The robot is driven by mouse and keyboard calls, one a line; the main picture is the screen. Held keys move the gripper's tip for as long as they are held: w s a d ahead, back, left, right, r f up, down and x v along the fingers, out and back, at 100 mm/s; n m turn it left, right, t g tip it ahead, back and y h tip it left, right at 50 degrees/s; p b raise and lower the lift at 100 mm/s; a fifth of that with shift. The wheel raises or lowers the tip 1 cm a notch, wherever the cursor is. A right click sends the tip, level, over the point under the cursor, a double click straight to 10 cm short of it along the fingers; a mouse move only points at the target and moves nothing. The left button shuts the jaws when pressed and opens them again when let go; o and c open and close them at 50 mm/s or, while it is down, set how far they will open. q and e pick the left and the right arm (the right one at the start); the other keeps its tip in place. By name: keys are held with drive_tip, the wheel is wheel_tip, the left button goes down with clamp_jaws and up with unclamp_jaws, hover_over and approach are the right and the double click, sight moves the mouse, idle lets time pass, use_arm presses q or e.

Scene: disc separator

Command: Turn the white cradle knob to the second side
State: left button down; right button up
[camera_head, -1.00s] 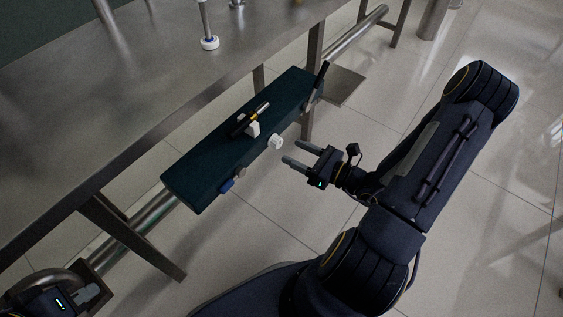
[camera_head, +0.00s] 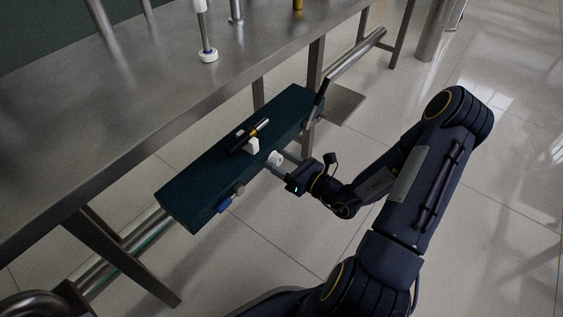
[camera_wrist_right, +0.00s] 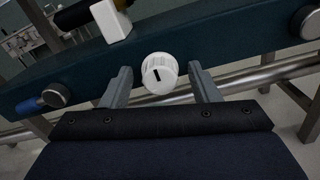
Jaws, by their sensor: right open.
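The white knob (camera_head: 275,158) sits on the front face of a dark teal box. In the right wrist view the round white knob (camera_wrist_right: 159,73) has a ribbed rim and a short black mark on its face. My right gripper (camera_head: 279,164) is open at the knob. In the wrist view its fingers (camera_wrist_right: 161,87) stand one on each side of the knob with gaps between. A white cradle (camera_head: 252,146) on top of the box holds a dark rod with a yellow band (camera_head: 250,134). My left gripper is out of view.
The teal box (camera_head: 195,190) is beside a steel table (camera_head: 130,110). A blue-ended knob (camera_head: 224,204) and a grey knob (camera_head: 238,189) are on the same face, and a dark lever (camera_head: 319,95) is at its far end. Open tiled floor lies right of the box.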

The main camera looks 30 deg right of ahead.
drive_tip(key=c, duration=1)
drive_tip(key=shift+o, duration=0.2)
drive_tip(key=shift+r+m+p, duration=0.15)
drive_tip(key=shift+m+p, duration=0.35)
drive_tip(key=shift+p, duration=0.25)
drive_tip(key=m+p, duration=0.6)
drive_tip(key=p, duration=0.1)
drive_tip(key=shift+p, duration=0.4)
drive_tip(key=m+p, duration=0.2)
drive_tip(key=m, duration=0.1)
drive_tip(key=shift+d, duration=0.1)
drive_tip(key=m+p, duration=0.1)
drive_tip(key=m, duration=0.2)
drive_tip(key=shift+p, duration=0.3)
drive_tip(key=shift+f+m+p, duration=0.15)
drive_tip(key=shift+m+p, duration=0.3)
drive_tip(key=shift+m, duration=0.8)
drive_tip(key=shift+f+m+p, duration=0.15)
drive_tip(key=shift+m+p, duration=0.3)
drive_tip(key=shift+m, duration=0.8)
drive_tip(key=o, duration=1)
drive_tip(key=shift+c, duration=0.2)
